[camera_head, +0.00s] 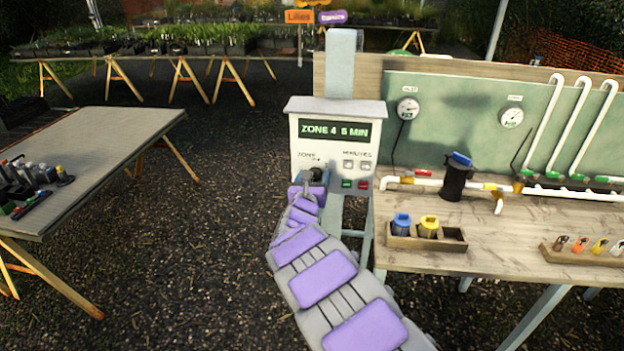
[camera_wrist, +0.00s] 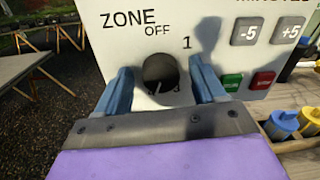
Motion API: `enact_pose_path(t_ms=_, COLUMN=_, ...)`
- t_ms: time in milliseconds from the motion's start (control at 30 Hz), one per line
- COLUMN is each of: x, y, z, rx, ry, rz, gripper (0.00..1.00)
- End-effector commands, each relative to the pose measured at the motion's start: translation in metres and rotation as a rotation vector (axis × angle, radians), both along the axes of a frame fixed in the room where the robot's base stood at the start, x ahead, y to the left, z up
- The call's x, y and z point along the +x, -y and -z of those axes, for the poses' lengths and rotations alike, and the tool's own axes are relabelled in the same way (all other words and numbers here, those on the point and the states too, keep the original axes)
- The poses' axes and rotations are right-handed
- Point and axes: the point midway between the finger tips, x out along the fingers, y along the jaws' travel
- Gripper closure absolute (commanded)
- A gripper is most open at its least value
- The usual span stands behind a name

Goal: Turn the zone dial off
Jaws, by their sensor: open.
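The white control box (camera_head: 337,108) stands left of the workbench, and its green display reads "ZONE 4 6 MIN". The dark round zone dial (camera_wrist: 160,72) is on its front under the words "ZONE" and "OFF", with a "1" at its upper right. My gripper (camera_wrist: 160,80) is open, with one blue finger on each side of the dial. I cannot tell whether the fingers touch it. In the head view my gripper (camera_head: 314,178) hides most of the dial, and its pointer direction cannot be made out.
Grey -5 (camera_wrist: 249,31) and +5 (camera_wrist: 290,31) buttons, a green button (camera_wrist: 232,83) and a red button (camera_wrist: 262,81) lie right of the dial. The wooden workbench (camera_head: 530,240) with pipes and gauges stands to the right. A grey table (camera_head: 110,140) is at left, with open gravel between.

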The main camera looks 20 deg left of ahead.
Motion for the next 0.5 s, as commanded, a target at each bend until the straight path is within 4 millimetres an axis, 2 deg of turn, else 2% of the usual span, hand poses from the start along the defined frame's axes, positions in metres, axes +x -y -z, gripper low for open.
enact_pose_path(t_ms=67, x=0.0000, y=-0.0003, z=0.0002, rx=0.000, ry=0.000, rz=0.000, gripper=0.33)
enact_pose_path(t_ms=500, x=-0.0002, y=-0.0045, z=0.0025, rx=-0.003, ry=-0.001, rz=-0.002, gripper=0.76)
